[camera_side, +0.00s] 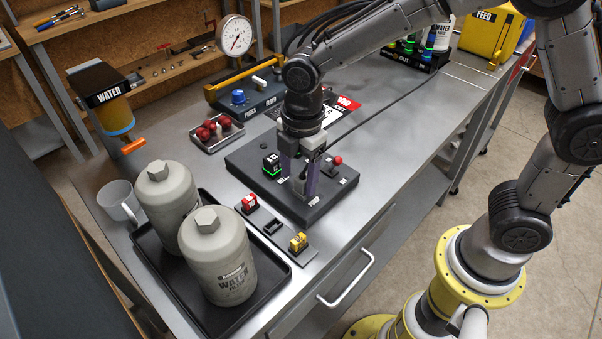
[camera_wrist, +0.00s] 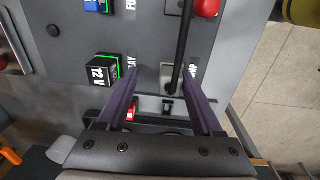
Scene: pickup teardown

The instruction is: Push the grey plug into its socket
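My gripper (camera_side: 304,188) points down over the near part of a dark control board (camera_side: 258,172). In the wrist view its two purple fingers (camera_wrist: 160,74) stand apart, with a visible gap between them. A small grey block that looks like the grey plug (camera_wrist: 167,76) lies between the fingers, nearer the right one, beside the PUMP lettering. A black cable runs down to it. In the side view the plug (camera_side: 299,184) shows between the fingers, low at the board. The socket is hidden, so I cannot tell how deep the plug sits.
A black 12 V block (camera_side: 271,164) with a green-lit base and a red knob (camera_side: 337,160) stand on the board near my fingers. A strip with a red block (camera_side: 249,203) and a yellow block (camera_side: 298,242) lies in front. Two grey bottles stand in a black tray (camera_side: 272,266).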

